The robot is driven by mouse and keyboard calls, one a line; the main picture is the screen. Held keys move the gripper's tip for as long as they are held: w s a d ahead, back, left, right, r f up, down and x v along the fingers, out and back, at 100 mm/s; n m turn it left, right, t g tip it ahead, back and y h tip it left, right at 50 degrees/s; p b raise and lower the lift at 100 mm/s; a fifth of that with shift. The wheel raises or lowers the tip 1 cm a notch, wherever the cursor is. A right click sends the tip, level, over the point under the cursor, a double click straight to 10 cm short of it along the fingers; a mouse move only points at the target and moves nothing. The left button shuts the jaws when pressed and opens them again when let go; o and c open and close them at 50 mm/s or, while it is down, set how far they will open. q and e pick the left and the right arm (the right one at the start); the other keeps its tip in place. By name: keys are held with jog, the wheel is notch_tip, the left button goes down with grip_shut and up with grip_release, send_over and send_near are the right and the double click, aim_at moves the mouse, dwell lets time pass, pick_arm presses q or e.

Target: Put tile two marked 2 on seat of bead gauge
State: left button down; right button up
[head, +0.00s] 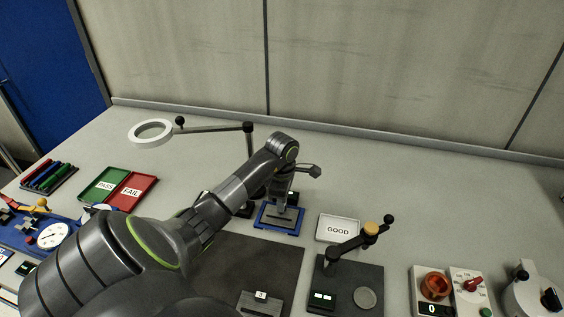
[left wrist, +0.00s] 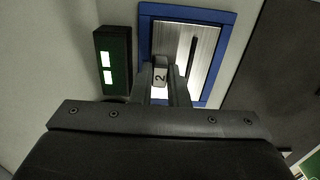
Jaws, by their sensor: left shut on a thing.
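My left gripper (head: 284,200) is shut on a small pale tile marked 2, above or at a blue-framed metal plate (head: 263,220) with a dark slot. In the left wrist view the tile (left wrist: 161,74) sits between the fingertips, over the near left part of the plate (left wrist: 205,70). I cannot tell whether the tile touches the plate. A black box with two lit bars (left wrist: 114,62) stands beside the frame. Neither view labels a bead gauge, so I cannot tell which device it is. My right gripper is not in view.
A dark lever device (head: 345,285) with a round pale disc stands to the right, near a white GOOD tray (head: 339,228). A small marked tile (head: 261,296) rests on a grey block in front. Green PASS (head: 103,185) and red FAIL (head: 131,192) trays lie left. A ring lamp (head: 151,132) stands behind.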

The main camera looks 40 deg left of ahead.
pick_arm(q)
jog(key=c, duration=1)
grip_release()
jog(key=shift+s, duration=0.1)
jog(key=shift+r, duration=0.1)
jog(key=shift+r, duration=0.1)
jog(key=shift+w+a+r+p, duration=0.1)
jog(key=shift+w+r+p, duration=0.15)
jog(key=shift+r+p, duration=0.35)
jog(key=shift+s+r+p, duration=0.15)
jog(key=shift+r+p, duration=1.35)
jog(key=shift+r, duration=1.75)
jog(key=shift+s+d+f, duration=0.1)
jog(key=shift+d+f, duration=0.05)
jog(key=shift+d, duration=0.05)
